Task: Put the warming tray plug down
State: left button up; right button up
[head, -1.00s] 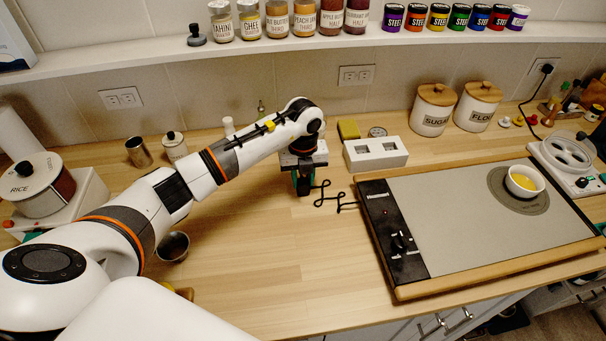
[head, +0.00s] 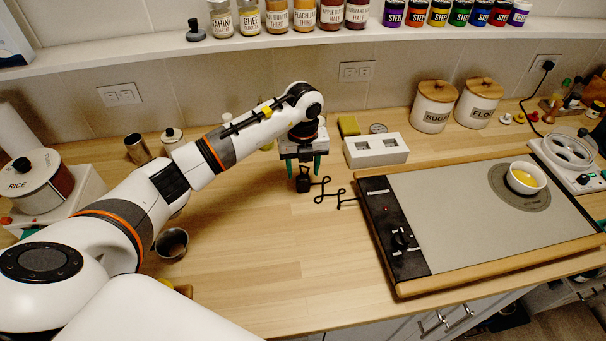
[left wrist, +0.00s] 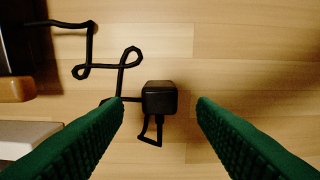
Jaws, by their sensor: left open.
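The black warming tray plug (head: 303,184) rests on the wooden counter, its black cord running right to the warming tray (head: 470,210). In the left wrist view the plug (left wrist: 159,99) lies between and apart from the two green fingers. My left gripper (head: 303,166) is open just above the plug, pointing down. It also shows in the left wrist view (left wrist: 160,108), with clear gaps on both sides of the plug. My right gripper is not in view.
A white block with two sockets (head: 376,151) stands behind the cord. A metal cup (head: 172,244) stands at the left. The counter in front of the plug is clear.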

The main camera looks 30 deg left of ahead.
aim_at(303, 178)
pick_arm(q)
notch_tip(303, 178, up, 10)
jog(key=b, duration=0.2)
jog(key=shift+f, duration=0.2)
